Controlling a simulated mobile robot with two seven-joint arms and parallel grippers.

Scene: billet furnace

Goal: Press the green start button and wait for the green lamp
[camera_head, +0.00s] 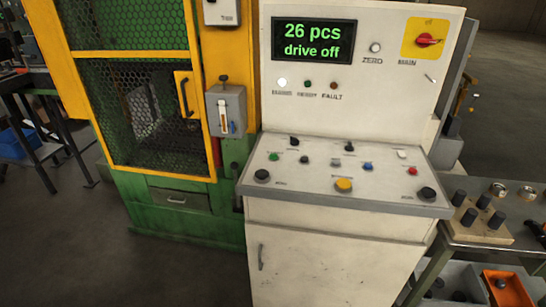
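The control console (340,245) stands in the middle, with a sloped panel of several buttons and knobs. A small green button (275,157) sits on the panel's left part. The upright panel has a display (314,40) reading "26 pcs drive off". Below it are three lamps: a bright white one (282,82), a dark green one (308,84) that looks unlit, and a dark red one (334,85) labelled FAULT. The small labels under the buttons are too blurred to read. Neither gripper is in view.
A green and yellow machine with a mesh door (145,110) stands at left. A red main switch (428,40) is at upper right. A bench (500,240) with dark cylinders and an orange bin (507,289) stands at right. Floor is open at lower left.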

